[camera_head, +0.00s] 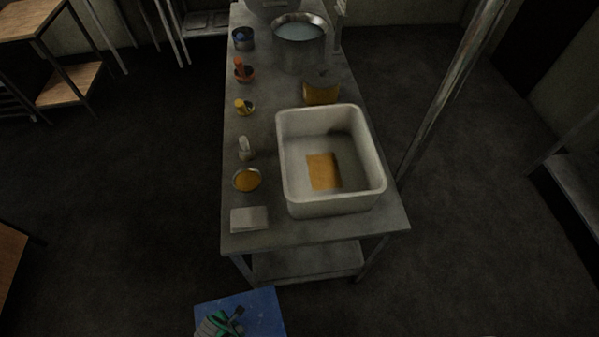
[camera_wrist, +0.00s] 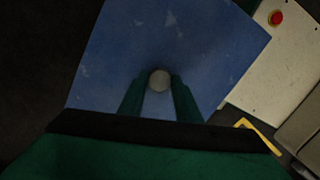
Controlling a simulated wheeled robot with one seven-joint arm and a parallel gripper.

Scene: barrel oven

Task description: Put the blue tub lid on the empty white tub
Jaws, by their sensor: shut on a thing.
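The blue lid (camera_head: 262,306) is a flat square panel, low in front of the table at the bottom of the head view. It fills much of the wrist view (camera_wrist: 205,45). My gripper (camera_head: 226,322) is shut on the lid's round grey knob (camera_wrist: 159,79), with one green finger on each side. The white tub (camera_head: 287,193) stands open on the near right part of the table. A flat orange-brown rectangular piece (camera_head: 323,171) lies on its floor. The lid is clear of the tub.
The metal table (camera_head: 310,231) also bears a grey block (camera_head: 249,219), a dish of orange stuff (camera_head: 247,179), several small bowls on the left, a yellow-brown container (camera_head: 321,92) and a large pot (camera_head: 300,41). A slanting metal post (camera_head: 450,90) rises at right. The floor at left is open.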

